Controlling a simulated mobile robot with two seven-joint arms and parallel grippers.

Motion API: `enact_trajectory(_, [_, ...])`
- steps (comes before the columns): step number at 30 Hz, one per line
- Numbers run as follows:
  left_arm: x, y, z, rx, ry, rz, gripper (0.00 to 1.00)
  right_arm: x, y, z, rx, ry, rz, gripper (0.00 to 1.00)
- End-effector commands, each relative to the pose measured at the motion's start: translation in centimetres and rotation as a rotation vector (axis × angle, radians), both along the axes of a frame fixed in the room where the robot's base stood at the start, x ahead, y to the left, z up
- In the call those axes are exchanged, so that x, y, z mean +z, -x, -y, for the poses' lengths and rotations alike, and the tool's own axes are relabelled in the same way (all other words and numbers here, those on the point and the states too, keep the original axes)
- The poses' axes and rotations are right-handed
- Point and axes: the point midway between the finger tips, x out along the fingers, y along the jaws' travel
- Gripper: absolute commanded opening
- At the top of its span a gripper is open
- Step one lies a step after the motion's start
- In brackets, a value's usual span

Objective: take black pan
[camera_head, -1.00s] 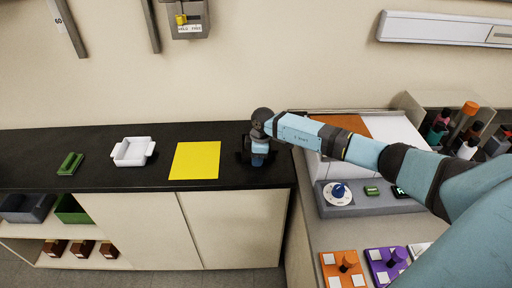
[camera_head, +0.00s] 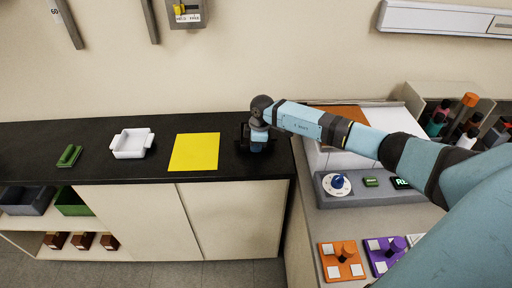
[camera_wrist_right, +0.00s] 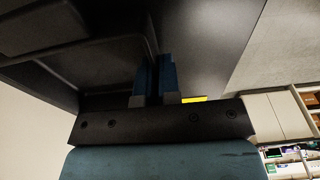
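The black pan (camera_head: 241,146) is on the black counter, to the right of the yellow sheet. It is hard to make out against the counter, and my right gripper hides much of it. My right gripper (camera_head: 257,148) points down at the pan. In the right wrist view the black pan (camera_wrist_right: 50,25) fills the upper left. There the two blue fingers of the right gripper (camera_wrist_right: 155,75) are close together, with a thin dark part of the pan between them. I cannot tell whether the pan is lifted off the counter. My left gripper is not in view.
A yellow sheet (camera_head: 195,152), a white pan (camera_head: 130,144) and a green holder (camera_head: 69,156) are on the counter to the left. An instrument with a dial (camera_head: 338,185) stands on the bench at right. Orange (camera_head: 342,262) and purple (camera_head: 385,257) blocks are near its front.

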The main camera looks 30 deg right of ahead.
Motion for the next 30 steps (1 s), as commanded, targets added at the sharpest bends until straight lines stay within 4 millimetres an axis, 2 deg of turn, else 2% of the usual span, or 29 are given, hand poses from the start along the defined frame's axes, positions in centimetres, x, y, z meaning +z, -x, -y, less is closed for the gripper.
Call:
enact_trajectory(5, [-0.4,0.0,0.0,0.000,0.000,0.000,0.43,3.3,-0.1,0.1,0.001,0.000,0.006,0.00])
enact_trajectory(12, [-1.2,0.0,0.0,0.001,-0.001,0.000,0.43,9.8,-0.1,0.1,0.001,0.000,0.008,0.00])
enact_trajectory(18, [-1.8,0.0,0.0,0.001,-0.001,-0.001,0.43,14.5,-0.1,0.0,0.001,0.000,0.005,0.00])
enact_trajectory(24, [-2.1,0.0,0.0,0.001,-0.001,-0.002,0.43,17.5,-0.1,0.0,0.001,0.000,0.004,0.00])
enact_trajectory(30, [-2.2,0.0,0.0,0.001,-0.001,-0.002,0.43,18.6,0.0,0.0,0.000,0.000,0.002,0.00])
